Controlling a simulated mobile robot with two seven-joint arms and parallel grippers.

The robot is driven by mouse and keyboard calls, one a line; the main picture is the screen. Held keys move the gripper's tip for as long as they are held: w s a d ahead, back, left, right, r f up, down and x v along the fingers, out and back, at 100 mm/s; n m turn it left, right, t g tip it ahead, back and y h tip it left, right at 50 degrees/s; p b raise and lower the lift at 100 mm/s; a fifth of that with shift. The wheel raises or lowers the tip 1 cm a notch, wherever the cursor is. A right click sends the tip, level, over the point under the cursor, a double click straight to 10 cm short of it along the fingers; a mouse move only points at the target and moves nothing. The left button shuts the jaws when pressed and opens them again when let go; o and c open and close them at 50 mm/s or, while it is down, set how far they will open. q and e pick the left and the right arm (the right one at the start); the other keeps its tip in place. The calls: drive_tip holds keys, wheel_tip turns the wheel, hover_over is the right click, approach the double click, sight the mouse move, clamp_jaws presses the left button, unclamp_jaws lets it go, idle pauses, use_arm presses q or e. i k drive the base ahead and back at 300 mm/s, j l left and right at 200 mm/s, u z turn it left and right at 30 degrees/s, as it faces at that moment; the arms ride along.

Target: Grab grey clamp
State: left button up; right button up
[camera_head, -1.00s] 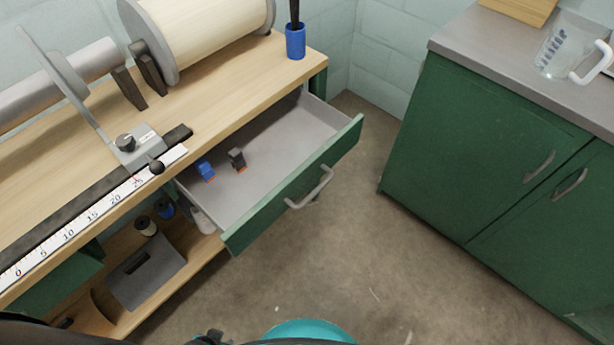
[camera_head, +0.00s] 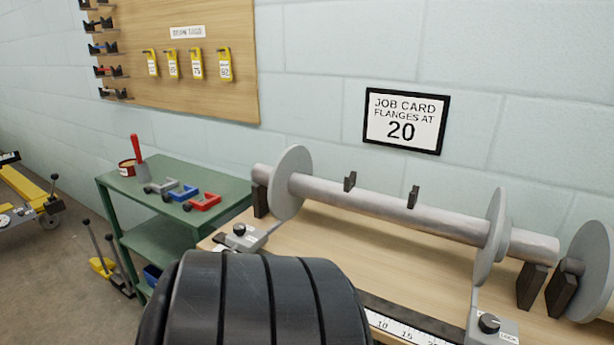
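A grey clamp (camera_head: 160,186) lies on the top of the green cart (camera_head: 128,185) at the left of the head view. A blue clamp (camera_head: 178,193) and a red clamp (camera_head: 203,203) lie beside it to the right, in a row. The clamps look C-shaped and lie flat, apart from the grippers. Neither of my grippers is in view. A large black ribbed part, which seems to be my own arm, fills the bottom centre and hides part of the bench and cart.
A pot with a red-handled tool (camera_head: 137,160) stands at the cart's back. The wooden bench (camera_head: 330,250) bears a grey roller (camera_head: 385,208) with two flanges. A yellow pallet jack (camera_head: 30,190) stands far left. A job card (camera_head: 403,120) reads flanges at 20.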

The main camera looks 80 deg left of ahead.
sight(171, 183)
drive_tip(key=u, duration=3.4)
drive_tip(key=i+j+z, duration=0.2)
drive_tip(key=z, duration=0.25)
drive_tip(key=i+j+z, duration=0.25)
drive_tip(key=z, duration=0.25)
drive_tip(key=i+j+z, duration=0.15)
drive_tip(key=j+z, duration=0.3)
